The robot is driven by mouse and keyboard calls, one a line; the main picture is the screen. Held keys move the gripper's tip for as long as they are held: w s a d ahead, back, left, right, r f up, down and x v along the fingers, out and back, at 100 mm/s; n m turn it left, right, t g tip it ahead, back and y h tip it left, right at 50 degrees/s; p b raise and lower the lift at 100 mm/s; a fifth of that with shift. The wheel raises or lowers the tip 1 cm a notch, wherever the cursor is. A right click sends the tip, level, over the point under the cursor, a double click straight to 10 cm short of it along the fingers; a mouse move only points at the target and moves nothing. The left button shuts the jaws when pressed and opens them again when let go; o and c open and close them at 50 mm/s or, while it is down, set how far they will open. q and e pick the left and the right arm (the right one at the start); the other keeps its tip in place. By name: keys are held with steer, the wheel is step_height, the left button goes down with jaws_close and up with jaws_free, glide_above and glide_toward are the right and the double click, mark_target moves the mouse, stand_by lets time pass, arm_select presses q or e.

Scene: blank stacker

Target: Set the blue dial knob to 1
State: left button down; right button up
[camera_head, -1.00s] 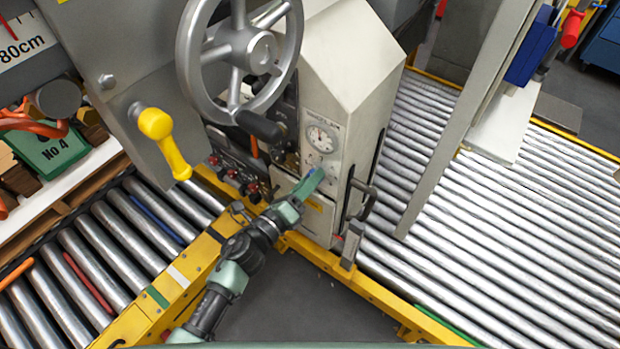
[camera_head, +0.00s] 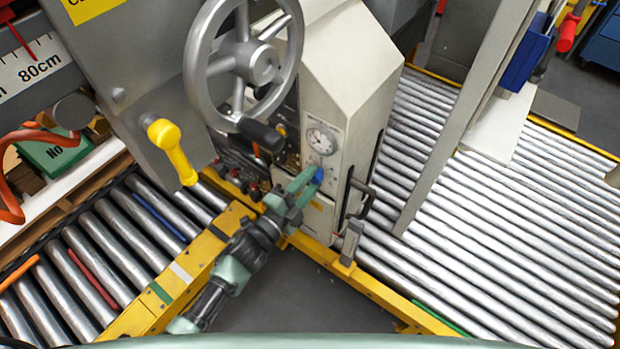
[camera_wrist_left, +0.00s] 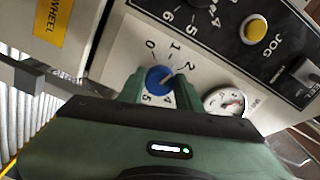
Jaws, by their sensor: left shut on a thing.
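The blue dial knob (camera_head: 318,176) sits on the front of the pale machine housing, below a round gauge. In the left wrist view the knob (camera_wrist_left: 158,77) stands on a white plate with printed numbers around it. Its white mark points up and to the right, towards the 1 and 2; the exact setting is hard to read. My left gripper (camera_head: 306,180) is at the knob, its green fingers on either side. In the wrist view the left gripper (camera_wrist_left: 157,88) is shut on the knob. My right gripper is not in view.
A large grey handwheel (camera_head: 243,62) hangs above and left of the knob. A dark handle (camera_head: 361,198) sticks out right of the knob. Yellow rails (camera_head: 350,277) border the roller conveyors.

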arm_select(q)
steer(key=shift+n+p, duration=0.35)
steer(key=shift+n, duration=1.25)
steer(key=shift+f, duration=0.1)
steer(key=c, duration=1)
jaws_free()
steer(key=shift+o, duration=0.2)
steer(key=b+v, duration=0.1)
steer(key=v, duration=0.7)
steer(key=shift+w, duration=0.1)
